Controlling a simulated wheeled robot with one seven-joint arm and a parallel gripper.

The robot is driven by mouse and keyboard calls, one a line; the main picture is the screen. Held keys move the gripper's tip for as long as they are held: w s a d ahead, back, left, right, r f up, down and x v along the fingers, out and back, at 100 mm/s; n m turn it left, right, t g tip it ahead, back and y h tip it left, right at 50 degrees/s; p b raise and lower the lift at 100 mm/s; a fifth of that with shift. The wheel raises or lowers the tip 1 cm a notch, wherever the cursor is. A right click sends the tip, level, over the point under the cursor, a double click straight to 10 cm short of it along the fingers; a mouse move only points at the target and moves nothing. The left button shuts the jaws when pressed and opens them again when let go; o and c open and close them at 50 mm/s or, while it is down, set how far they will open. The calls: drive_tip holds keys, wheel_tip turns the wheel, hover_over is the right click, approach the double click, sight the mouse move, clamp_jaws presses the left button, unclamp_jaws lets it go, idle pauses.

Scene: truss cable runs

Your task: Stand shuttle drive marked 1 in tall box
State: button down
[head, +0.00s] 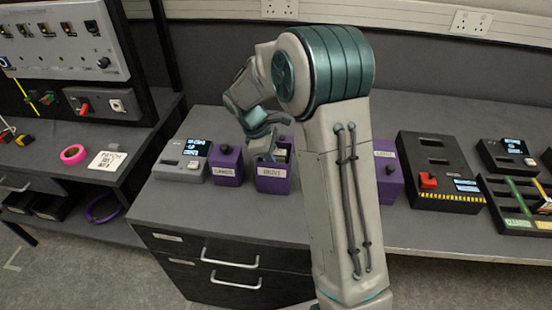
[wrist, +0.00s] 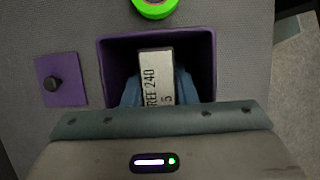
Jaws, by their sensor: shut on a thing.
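My gripper (wrist: 158,92) is shut on a light grey drive (wrist: 155,68), a finger on each side. The drive's upward face has black print reading about "REE 240" and a character like a 5; I see no clear 1. The drive shows inside the opening of an open purple box (wrist: 108,75); its lower end is hidden, so I cannot tell whether it rests on the bottom. In the head view my gripper (head: 264,146) is just above this purple box (head: 272,184), which has a white label on its front, and part of the drive (head: 281,155) shows at its top.
Left of it stands a lidded purple box (head: 226,172) with a dark knob, then a grey device (head: 182,160) with a screen. Another purple box (head: 390,180) is partly behind my arm. A black panel (head: 437,190) stands right. A green ring (wrist: 155,8) lies beyond the open box.

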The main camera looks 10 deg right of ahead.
drive_tip(key=shift+f, duration=0.15)
drive_tip(key=c, duration=1.1)
unclamp_jaws()
drive_tip(key=c, duration=0.3)
drive_tip(key=shift+r+p, duration=3.1)
drive_tip(key=shift+r, duration=0.7)
